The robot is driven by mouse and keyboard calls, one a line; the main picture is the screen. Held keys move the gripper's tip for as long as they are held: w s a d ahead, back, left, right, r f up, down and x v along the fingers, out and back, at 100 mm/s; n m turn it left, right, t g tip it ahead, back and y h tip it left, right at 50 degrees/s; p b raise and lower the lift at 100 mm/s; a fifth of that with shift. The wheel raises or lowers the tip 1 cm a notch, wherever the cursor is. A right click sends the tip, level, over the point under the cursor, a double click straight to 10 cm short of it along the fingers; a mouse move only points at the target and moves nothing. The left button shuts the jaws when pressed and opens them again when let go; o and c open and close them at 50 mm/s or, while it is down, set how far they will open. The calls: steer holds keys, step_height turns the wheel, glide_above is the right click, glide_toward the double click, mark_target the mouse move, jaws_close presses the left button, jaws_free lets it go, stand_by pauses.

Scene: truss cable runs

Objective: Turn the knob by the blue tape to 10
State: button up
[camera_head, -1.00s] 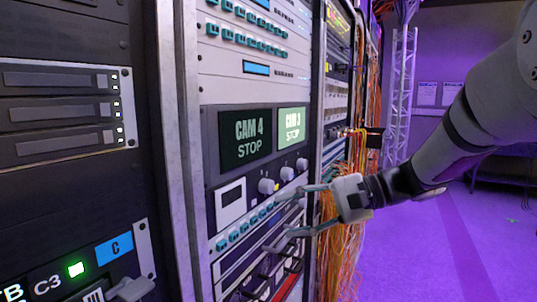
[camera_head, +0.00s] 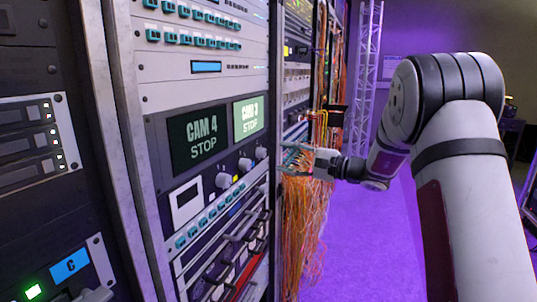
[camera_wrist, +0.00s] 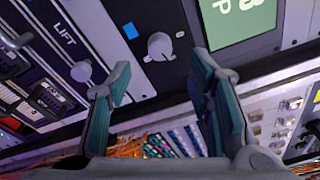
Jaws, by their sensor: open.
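In the wrist view a round grey knob (camera_wrist: 160,46) sits on a dark panel beside a small blue tape piece (camera_wrist: 130,31). Its scale numbers and pointer setting cannot be read. A second knob (camera_wrist: 82,71) is on a light panel marked LIFT. My gripper (camera_wrist: 162,80) is open and empty; the taped knob lies beyond the gap between its fingertips, apart from them. In the head view my gripper (camera_head: 292,162) is just right of a row of three pale knobs, the rightmost one (camera_head: 261,152) nearest. Blue tape cannot be made out there.
Two screens, CAM 4 STOP (camera_head: 194,140) and CAM 3 STOP (camera_head: 248,117), sit above the knobs. A yellow tape piece (camera_head: 236,178) is near them. Handles (camera_head: 225,255) stick out below. Orange cables (camera_head: 305,215) hang right of the rack. Purple floor (camera_head: 365,240) is open.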

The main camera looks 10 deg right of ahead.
mark_target(265, 154)
steer(key=x, duration=0.7)
steer(key=shift+s, duration=0.1)
steer(key=shift+f, duration=0.1)
jaws_close()
